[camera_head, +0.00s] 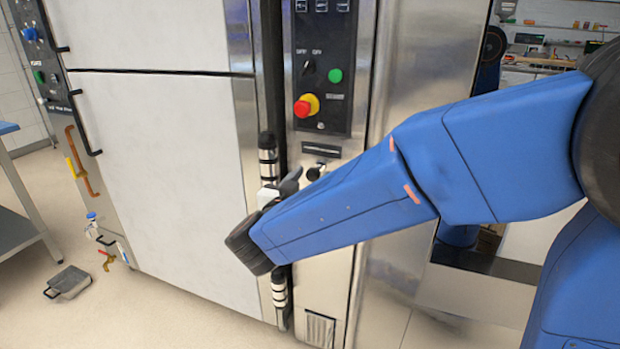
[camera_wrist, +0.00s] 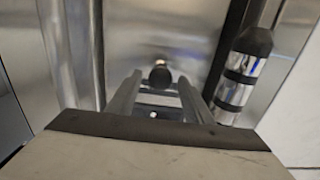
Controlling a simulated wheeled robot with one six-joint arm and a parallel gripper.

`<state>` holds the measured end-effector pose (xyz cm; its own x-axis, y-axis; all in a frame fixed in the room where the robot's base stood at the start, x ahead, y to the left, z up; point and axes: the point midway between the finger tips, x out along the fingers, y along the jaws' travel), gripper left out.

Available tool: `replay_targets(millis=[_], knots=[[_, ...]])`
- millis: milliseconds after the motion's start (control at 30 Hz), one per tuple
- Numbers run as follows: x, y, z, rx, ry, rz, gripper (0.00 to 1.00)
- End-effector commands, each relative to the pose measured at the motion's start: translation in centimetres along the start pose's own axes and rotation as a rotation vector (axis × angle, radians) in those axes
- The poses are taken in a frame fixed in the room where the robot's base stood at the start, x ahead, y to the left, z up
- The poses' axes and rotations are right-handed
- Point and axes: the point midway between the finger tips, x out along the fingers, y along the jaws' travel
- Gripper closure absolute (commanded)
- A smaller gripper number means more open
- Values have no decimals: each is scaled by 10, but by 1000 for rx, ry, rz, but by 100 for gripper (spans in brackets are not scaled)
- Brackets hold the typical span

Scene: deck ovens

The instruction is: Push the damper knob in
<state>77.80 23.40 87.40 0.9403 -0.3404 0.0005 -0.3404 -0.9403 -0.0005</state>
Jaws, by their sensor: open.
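The damper knob (camera_wrist: 160,75) is a small dark round knob on the steel front, seen in the middle of the wrist view. In the head view it shows as a dark knob (camera_head: 314,173) just below the black control panel. My gripper (camera_wrist: 159,80) is open, its two fingers pointing toward the panel with the knob appearing between their tips. The fingers look empty; I cannot tell whether they touch the knob. In the head view my gripper (camera_head: 291,184) is beside the knob, partly hidden by my blue arm.
A black and chrome door handle (camera_wrist: 240,75) stands close to the right finger; it also shows in the head view (camera_head: 268,160). The control panel (camera_head: 323,75) has a red emergency button (camera_head: 306,106) and a green button (camera_head: 335,75). Oven doors (camera_head: 165,170) fill the left.

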Motion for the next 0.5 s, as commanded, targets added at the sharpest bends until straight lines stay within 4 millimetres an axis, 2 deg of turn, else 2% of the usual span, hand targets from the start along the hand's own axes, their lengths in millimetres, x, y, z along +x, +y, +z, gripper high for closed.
replay_targets(millis=[167,200,367,400,500], knots=[[0,0,0,0,0,0,54],[0,0,0,0,0,0,58],[0,0,0,0,0,0,97],[0,0,0,0,0,0,100],[0,0,0,0,0,0,100]])
